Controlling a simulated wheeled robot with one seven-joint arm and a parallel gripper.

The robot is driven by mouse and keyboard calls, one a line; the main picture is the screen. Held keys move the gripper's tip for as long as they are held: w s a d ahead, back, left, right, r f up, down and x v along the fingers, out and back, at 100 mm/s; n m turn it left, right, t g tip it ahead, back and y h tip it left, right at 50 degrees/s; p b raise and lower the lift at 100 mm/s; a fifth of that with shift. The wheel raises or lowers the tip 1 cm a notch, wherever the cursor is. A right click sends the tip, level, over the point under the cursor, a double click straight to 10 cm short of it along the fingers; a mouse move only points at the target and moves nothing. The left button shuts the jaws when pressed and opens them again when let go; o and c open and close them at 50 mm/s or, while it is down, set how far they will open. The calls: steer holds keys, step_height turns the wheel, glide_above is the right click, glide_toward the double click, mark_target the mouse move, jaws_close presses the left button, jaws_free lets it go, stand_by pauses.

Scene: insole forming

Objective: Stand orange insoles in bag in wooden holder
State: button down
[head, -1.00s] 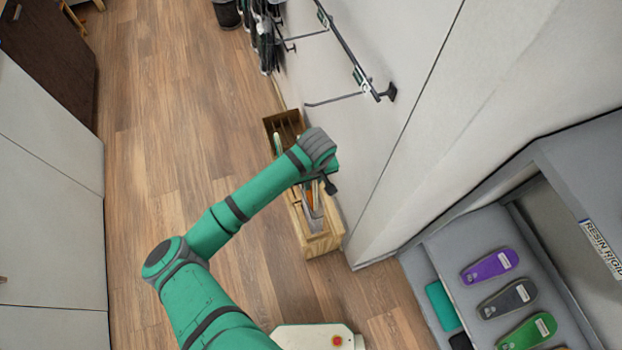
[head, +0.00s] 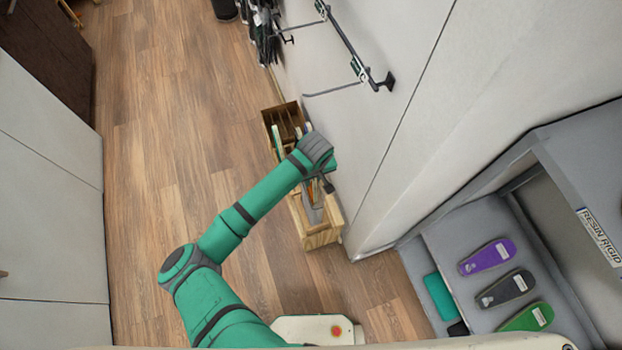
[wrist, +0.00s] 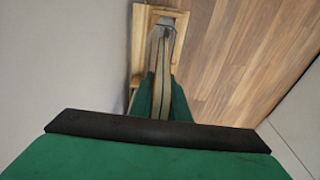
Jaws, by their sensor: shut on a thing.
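The wooden holder (head: 322,237) stands on the floor against the white wall; its near end also shows in the wrist view (wrist: 139,45). My gripper (head: 321,180) is over the holder's near part, mostly hidden by my wrist in the head view. In the wrist view its green fingers (wrist: 162,88) are shut on the bagged insoles, seen edge-on as a thin beige and grey upright shape (wrist: 160,70). In the head view a little orange and a greyish bag part (head: 313,212) show below my gripper, within the holder's outline. Whether the bag's bottom touches the holder's floor is hidden.
Other thin items (head: 277,140) stand in the holder's far slots. The wall (head: 365,160) is close on the holder's right, with a hook rail (head: 345,45) above. A grey shelf at right holds purple (head: 487,257), dark grey and green insoles. Floor to the left is clear.

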steer(key=shift+s+a+f, duration=0.1)
steer(key=shift+f, duration=1.45)
steer(key=shift+s+a+f, duration=0.1)
steer(key=shift+f, duration=1.45)
steer(key=c, duration=1.6)
jaws_free()
steer(key=shift+w, duration=0.1)
steer(key=r, duration=0.3)
steer(key=s+r, duration=0.1)
steer(key=r, duration=0.6)
steer(key=shift+s+d+r, duration=0.15)
steer(key=shift+d+r, duration=0.1)
steer(key=shift+r, duration=0.15)
